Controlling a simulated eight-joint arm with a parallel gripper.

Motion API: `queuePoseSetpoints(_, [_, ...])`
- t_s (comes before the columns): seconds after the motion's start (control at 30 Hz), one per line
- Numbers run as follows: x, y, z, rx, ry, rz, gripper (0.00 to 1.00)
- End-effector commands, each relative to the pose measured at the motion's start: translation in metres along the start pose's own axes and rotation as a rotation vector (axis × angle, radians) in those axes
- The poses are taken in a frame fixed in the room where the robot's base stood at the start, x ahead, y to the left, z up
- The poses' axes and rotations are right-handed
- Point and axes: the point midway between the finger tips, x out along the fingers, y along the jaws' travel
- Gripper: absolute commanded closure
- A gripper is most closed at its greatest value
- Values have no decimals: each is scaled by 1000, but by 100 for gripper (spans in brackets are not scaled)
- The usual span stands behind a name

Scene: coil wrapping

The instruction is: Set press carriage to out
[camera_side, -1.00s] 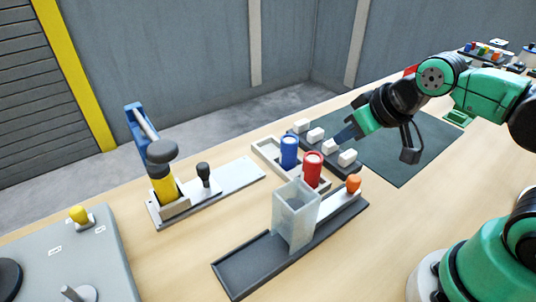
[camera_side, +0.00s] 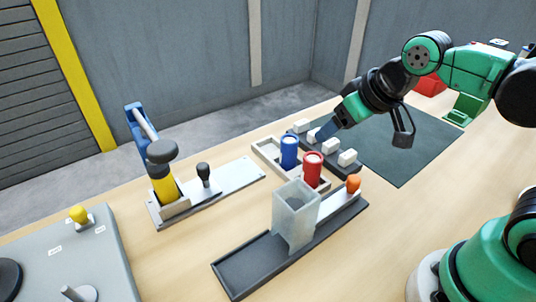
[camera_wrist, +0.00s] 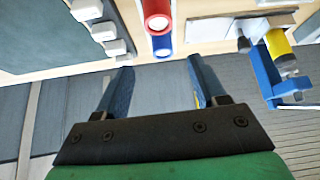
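The press (camera_side: 140,125) stands at the left of the table, with a blue frame and a dark round head above a yellow cylinder (camera_side: 164,188). The cylinder sits in a grey holder at the near-left end of a pale rail plate. A black knob (camera_side: 203,172) stands beside the holder. I cannot tell which end of the rail counts as out. In the wrist view the press (camera_wrist: 267,78) is at the upper right. My gripper (camera_side: 325,136) is over the row of white blocks, well right of the press. In the wrist view its blue fingers (camera_wrist: 160,65) are apart with nothing between them.
A blue cylinder (camera_side: 289,150) and a red cylinder (camera_side: 312,168) stand in a pale tray. White blocks (camera_side: 347,157) sit on a dark strip. A translucent box (camera_side: 295,215) stands on a dark rail with an orange knob (camera_side: 354,183). A grey panel (camera_side: 70,250) is at lower left.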

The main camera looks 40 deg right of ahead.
Motion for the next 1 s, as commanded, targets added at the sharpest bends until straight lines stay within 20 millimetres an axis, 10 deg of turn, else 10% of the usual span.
queuePoseSetpoints(0.5, [50, -88, -112, -350, -327, -121, 35])
queuePoseSetpoints(1.0, [128, -169, -110, -603, -549, -190, 35])
